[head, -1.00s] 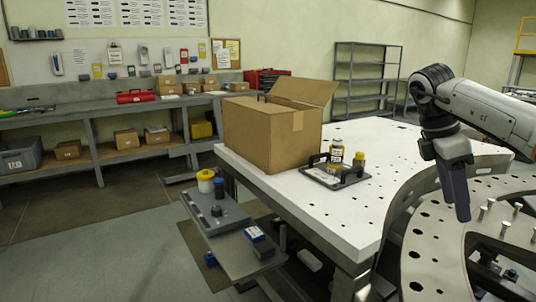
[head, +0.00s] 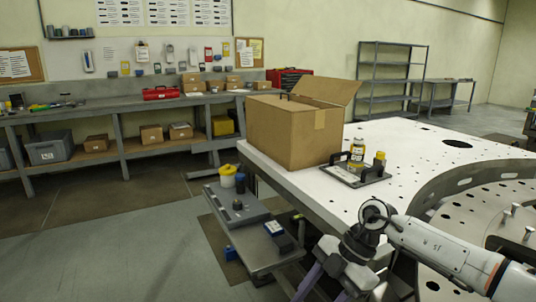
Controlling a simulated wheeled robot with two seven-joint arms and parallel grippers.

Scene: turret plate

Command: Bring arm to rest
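My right arm comes in from the right. My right gripper (head: 326,288) hangs low at the bottom edge of the head view, in front of the white table's front edge. Its two purple-grey fingers stand apart with a gap between them, and their tips are at or past the picture's edge. I see nothing held between them. My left gripper is not in view.
The white perforated table (head: 420,150) carries an open cardboard box (head: 290,135) and a dark tray (head: 350,178) with small yellow-capped bottles. A grey side cart (head: 240,225) holds small items. A round perforated plate (head: 470,215) is beside my arm. Floor at left is clear.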

